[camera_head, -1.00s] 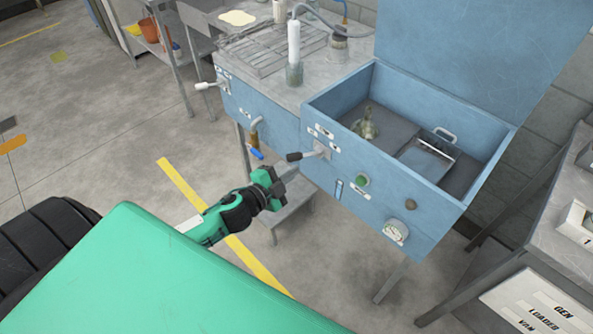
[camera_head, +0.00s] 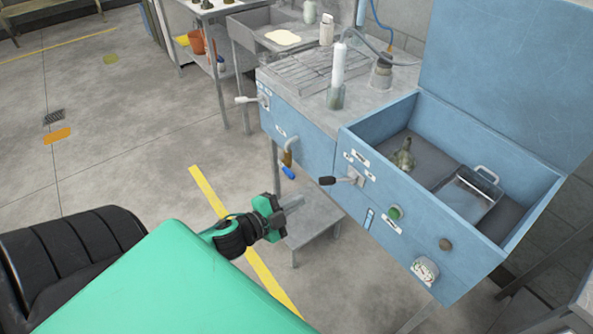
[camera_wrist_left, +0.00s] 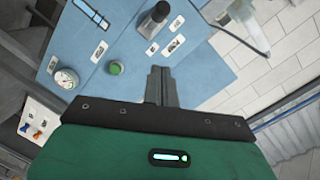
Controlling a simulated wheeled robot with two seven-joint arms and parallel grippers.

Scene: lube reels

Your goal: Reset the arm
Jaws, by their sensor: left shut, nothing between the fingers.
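My left gripper (camera_head: 296,203) is in front of the blue cabinet, low and near its front panel, above a small grey step. Its fingers are together and hold nothing. In the left wrist view the gripper (camera_wrist_left: 158,72) points at the blue panel, and its closed fingers show against it. The black-ended lever (camera_head: 340,181), green button (camera_head: 396,212) and gauge (camera_head: 424,270) are on that panel, apart from the gripper in the head view. My right gripper does not show.
The blue cabinet's open bin (camera_head: 390,122) holds a brownish part (camera_head: 404,156) and a metal tray with a handle (camera_head: 466,194). Left of it is a bench with a wire rack (camera_head: 310,72) and a bottle (camera_head: 336,94). A grey step (camera_head: 312,232) stands below.

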